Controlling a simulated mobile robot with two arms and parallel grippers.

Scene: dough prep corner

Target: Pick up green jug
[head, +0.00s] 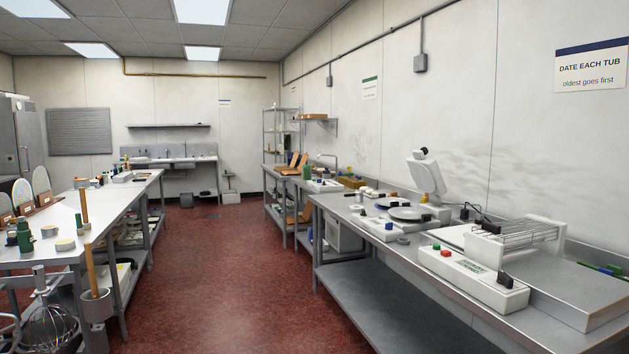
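A dark green container (24,238), which may be the green jug, stands upright near the front left end of the left table (110,204). It is small in the head view, and I cannot make out a handle or spout. A second dark green item (11,236) stands close beside it on the left. Another small green piece (79,222) stands to its right. Neither of my grippers is in view.
A large whisk (48,318) and a grey bucket (95,304) are at the left table's near end. The right bench (405,253) holds a white machine (474,277) and scales. The red floor (215,285) between the tables is clear.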

